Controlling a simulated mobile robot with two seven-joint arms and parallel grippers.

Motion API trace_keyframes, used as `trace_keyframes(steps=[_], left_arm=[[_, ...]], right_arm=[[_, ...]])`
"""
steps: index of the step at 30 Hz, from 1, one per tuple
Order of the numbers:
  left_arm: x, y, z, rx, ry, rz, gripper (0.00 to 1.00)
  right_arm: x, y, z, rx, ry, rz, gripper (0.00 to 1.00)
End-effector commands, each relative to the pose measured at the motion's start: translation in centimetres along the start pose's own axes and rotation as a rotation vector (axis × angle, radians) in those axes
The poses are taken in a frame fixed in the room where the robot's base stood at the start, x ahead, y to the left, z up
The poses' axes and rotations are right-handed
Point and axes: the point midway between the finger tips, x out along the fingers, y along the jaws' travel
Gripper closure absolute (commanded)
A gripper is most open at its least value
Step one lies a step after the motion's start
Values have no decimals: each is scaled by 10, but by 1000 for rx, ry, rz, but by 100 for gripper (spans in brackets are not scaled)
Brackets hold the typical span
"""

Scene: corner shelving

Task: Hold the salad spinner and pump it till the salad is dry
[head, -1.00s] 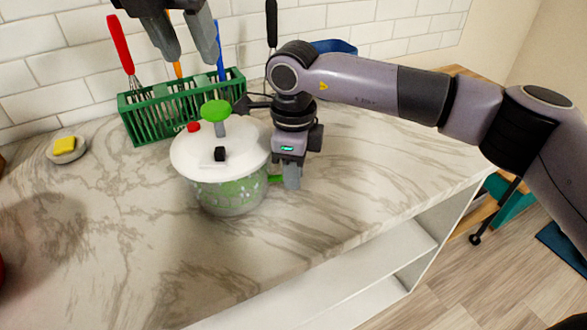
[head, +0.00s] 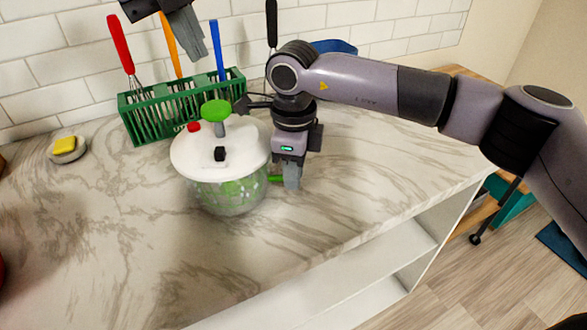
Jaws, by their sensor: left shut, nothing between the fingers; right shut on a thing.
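The salad spinner (head: 233,195) stands upright on the marble counter, with a clear bowl showing green inside and a white lid (head: 190,155). A green pump knob (head: 215,108) sticks up from the lid on a grey stem. A red button (head: 193,127) and a black latch (head: 220,154) are on the lid. My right gripper (head: 291,180) points down at the spinner's right side and is shut on its green side handle (head: 275,178), which it mostly hides. My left gripper (head: 194,50) is shut and empty, above and behind the knob, apart from it.
A green rack (head: 150,120) with several long-handled utensils stands against the tiled wall behind the spinner. A yellow sponge (head: 64,144) lies on a small dish at the left. The counter (head: 110,235) is clear in front of and left of the spinner.

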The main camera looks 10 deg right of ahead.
Motion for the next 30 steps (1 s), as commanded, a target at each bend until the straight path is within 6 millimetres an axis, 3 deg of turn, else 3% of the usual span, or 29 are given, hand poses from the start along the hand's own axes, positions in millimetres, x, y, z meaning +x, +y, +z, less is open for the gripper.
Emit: trace_keyframes(steps=[30], left_arm=[[9, -12, 17, -1691, 105, -16, 100]], right_arm=[[0, 0, 0, 2, 0, 0, 100]])
